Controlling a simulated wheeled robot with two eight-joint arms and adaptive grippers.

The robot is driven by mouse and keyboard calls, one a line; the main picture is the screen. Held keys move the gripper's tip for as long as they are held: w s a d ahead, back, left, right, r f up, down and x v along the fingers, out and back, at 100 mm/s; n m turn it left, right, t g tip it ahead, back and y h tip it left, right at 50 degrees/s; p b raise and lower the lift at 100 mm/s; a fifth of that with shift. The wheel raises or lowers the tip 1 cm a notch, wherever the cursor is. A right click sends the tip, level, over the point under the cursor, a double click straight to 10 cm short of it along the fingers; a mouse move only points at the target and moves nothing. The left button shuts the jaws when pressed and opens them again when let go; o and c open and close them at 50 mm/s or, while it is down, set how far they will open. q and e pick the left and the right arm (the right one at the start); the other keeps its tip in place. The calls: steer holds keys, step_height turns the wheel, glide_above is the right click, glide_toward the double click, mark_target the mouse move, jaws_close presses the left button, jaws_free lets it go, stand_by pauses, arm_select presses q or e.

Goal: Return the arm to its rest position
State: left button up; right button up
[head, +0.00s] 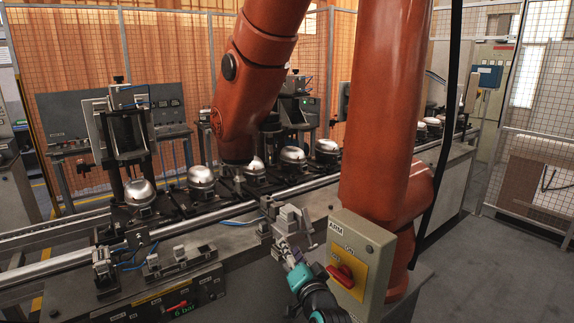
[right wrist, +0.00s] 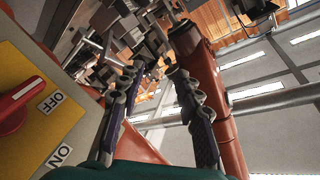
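My right gripper (head: 289,255) is in the lower middle of the head view, with a teal body and dark purple fingers, just left of a switch box (head: 374,248). In the right wrist view the fingers of my right gripper (right wrist: 153,75) stand apart with nothing between them. The box has a yellow plate and a red rotary switch (head: 341,276). In the right wrist view the red switch (right wrist: 18,103) is at the left, its handle end near the OFF label, apart from the fingers. My left gripper is not in view.
A large orange industrial arm (head: 385,100) stands close behind the box. A conveyor with silver domed compressors (head: 202,180) runs across the middle. A grey metal fixture (head: 290,222) is just beyond my right gripper. Mesh fencing (head: 540,150) stands at the right, by bare floor.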

steer(key=s+d+f+n+g+h, duration=0.1)
steer(key=s+d+f+n+g, duration=0.1)
steer(key=s+d+f, duration=0.3)
steer(key=s+d+f+n+g+h, duration=0.2)
steer(key=s+d+f+g, duration=0.2)
steer(key=s, duration=1)
steer(key=s+d+f+n+g+h, duration=0.1)
steer(key=s+d+f+n+g, duration=0.1)
steer(key=s+d+f+g, duration=0.2)
steer(key=s+d+f, duration=0.3)
steer(key=s+f, duration=0.1)
steer(key=s, duration=0.1)
steer(key=shift+s+d+h, duration=0.35)
steer(key=shift+h, duration=0.05)
